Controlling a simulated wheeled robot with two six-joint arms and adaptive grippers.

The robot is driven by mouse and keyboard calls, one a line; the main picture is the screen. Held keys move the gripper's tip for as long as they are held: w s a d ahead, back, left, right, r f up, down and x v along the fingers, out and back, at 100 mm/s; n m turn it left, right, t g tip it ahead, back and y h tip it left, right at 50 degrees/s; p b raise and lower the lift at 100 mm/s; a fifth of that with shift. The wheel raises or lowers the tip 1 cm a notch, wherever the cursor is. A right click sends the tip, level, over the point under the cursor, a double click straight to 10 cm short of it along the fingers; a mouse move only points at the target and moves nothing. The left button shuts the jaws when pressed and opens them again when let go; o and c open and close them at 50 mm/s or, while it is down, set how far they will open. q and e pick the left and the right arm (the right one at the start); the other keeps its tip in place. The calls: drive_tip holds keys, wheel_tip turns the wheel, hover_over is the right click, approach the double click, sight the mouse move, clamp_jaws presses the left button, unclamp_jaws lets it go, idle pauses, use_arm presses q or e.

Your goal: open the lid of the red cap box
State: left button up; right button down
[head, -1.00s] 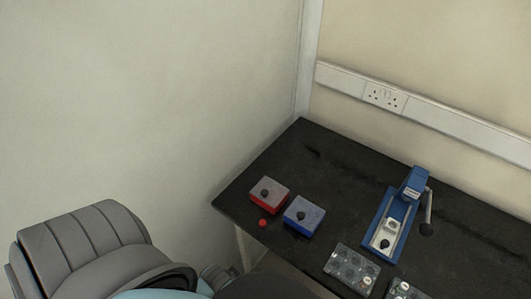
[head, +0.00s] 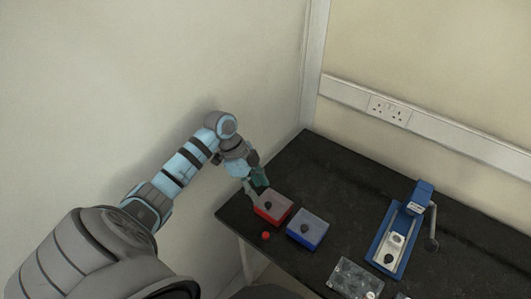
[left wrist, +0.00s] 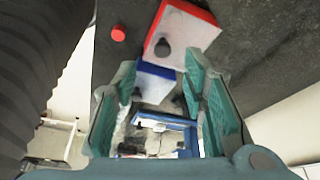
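The red cap box (head: 268,214) sits at the near left part of the black table in the head view, with a grey lid and a dark round knob. In the left wrist view the red cap box (left wrist: 192,30) is at the top, and its knob (left wrist: 162,48) faces the camera. My left gripper (head: 258,184) is beside and above the box's far left side in the head view. In the left wrist view my left gripper (left wrist: 162,70) has its teal fingers spread apart, with nothing held between them. The lid appears closed. My right gripper does not show.
A blue box (head: 307,229) with a similar knob stands close to the red one. A red cap (head: 266,235) lies near the table edge. A blue press (head: 402,229) and a clear tray (head: 354,279) stand to the right. A wall borders the table at left.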

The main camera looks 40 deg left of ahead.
sight(268, 204)
use_arm(q)
drive_tip(key=x, duration=0.6)
drive_tip(key=shift+w+d+f+b, duration=0.25)
drive_tip(key=shift+w+f+b, duration=0.05)
drive_tip(key=shift+b, duration=0.05)
drive_tip(key=shift+s, duration=0.1)
clamp_jaws()
